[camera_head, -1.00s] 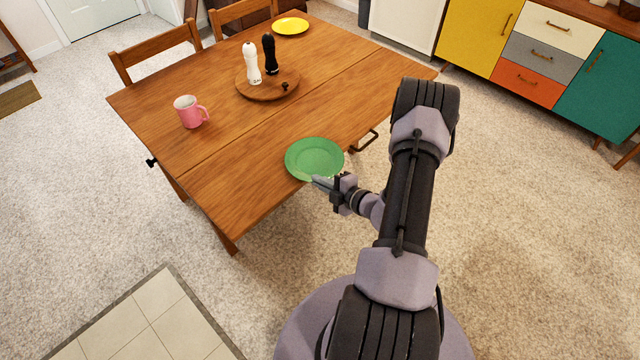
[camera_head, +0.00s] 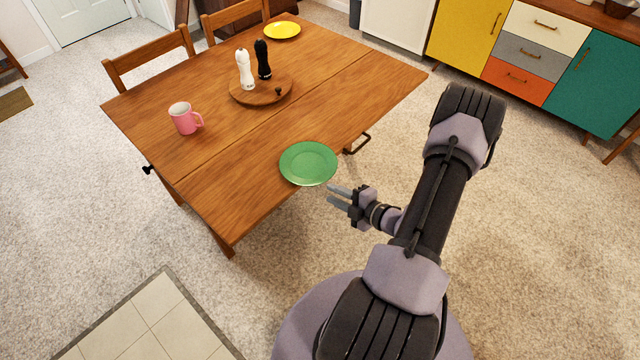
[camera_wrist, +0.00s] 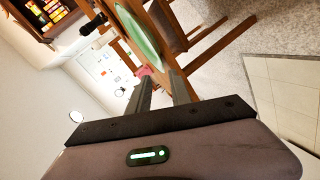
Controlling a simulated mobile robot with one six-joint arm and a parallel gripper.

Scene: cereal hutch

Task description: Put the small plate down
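The small plate is green and round (camera_head: 309,163). It lies flat on the wooden table (camera_head: 225,190) near the table's front edge. My gripper (camera_head: 330,193) is just off that edge, to the right of and nearer than the plate, with a small gap between fingertips and plate. The two fingers are apart with nothing between them. In the wrist view the fingers (camera_wrist: 160,90) are also apart, and the green plate (camera_wrist: 138,32) shows tilted beyond them.
A pink mug (camera_head: 184,119) stands on the table's left part. A round wooden board (camera_head: 262,92) holds a white shaker (camera_head: 245,69) and a black shaker (camera_head: 263,59). A yellow plate (camera_head: 282,30) lies at the far end. The tabletop around the green plate is clear.

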